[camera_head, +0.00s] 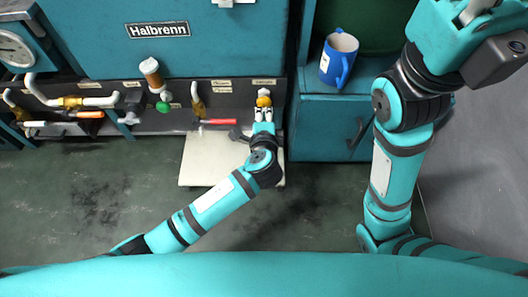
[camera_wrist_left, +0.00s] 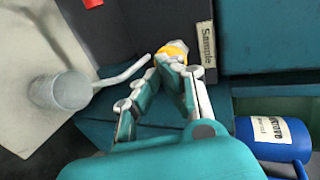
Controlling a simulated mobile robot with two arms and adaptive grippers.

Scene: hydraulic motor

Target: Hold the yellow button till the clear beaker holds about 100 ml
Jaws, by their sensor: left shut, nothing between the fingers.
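The yellow button (camera_head: 263,99) sits on the dark panel under the machine; it also shows in the left wrist view (camera_wrist_left: 172,49). My left gripper (camera_head: 263,113) is shut with nothing between its fingers, its fingertips at the button and seemingly touching it. In the left wrist view its fingers (camera_wrist_left: 172,62) overlap the button's lower part. The clear beaker (camera_wrist_left: 68,91) stands on a pale board, beside a thin bent spout (camera_wrist_left: 122,75). Its fill level and markings cannot be read. My right gripper (camera_head: 476,12) is only partly in view at the top right, raised.
A label reading "Sample" (camera_wrist_left: 206,45) is beside the button. A blue mug (camera_head: 338,58) stands on the teal cabinet (camera_head: 318,125) to the right. The pale board (camera_head: 203,165) lies below.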

